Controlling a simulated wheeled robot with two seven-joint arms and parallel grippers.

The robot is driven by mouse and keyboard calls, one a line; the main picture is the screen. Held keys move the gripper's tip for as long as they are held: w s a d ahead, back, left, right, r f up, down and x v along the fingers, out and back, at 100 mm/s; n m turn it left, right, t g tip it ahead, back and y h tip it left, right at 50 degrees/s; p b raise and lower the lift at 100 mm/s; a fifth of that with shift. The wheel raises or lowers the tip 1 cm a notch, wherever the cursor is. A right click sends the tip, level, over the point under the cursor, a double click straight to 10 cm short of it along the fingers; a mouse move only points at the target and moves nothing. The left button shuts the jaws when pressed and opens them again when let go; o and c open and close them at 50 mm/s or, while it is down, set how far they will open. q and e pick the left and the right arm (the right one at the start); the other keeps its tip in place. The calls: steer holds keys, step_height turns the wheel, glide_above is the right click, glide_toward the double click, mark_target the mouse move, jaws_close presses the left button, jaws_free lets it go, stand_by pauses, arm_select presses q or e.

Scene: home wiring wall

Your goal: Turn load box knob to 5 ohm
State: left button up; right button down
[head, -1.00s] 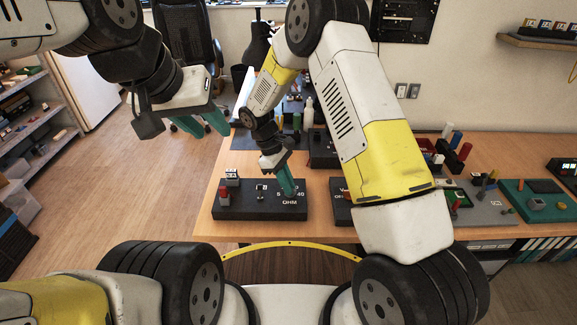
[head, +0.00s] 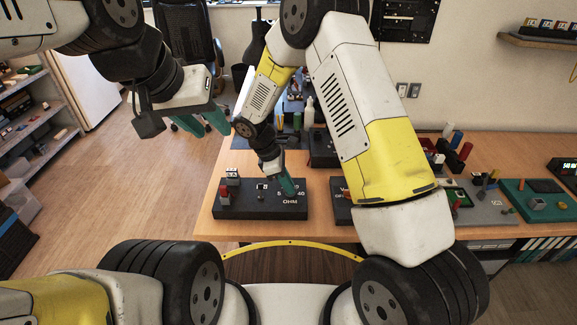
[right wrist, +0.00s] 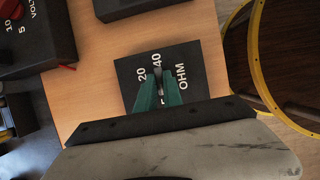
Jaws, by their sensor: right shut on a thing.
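The load box (head: 250,209) is a dark box marked OHM at the front left of the table, and its OHM end also shows in the right wrist view (right wrist: 182,58). My right gripper (head: 290,190) is at its right part, with teal fingers down over the dial. In the right wrist view the fingers (right wrist: 157,86) are shut on the knob (right wrist: 157,72), a small grey piece between their tips. The marks 20 and 40 show beside it; the other marks are mostly covered. My left gripper (head: 217,124) hangs empty over the floor at the left, its two teal fingers apart.
A red-and-white post and a small white-topped part stand on the load box's left end. A box marked VOLT (right wrist: 35,35) with a red knob is beside it. More devices fill the table's right side (head: 535,200).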

steer(key=c, duration=1.5)
jaws_free()
steer(key=v, duration=0.8)
steer(key=shift+f, duration=0.1)
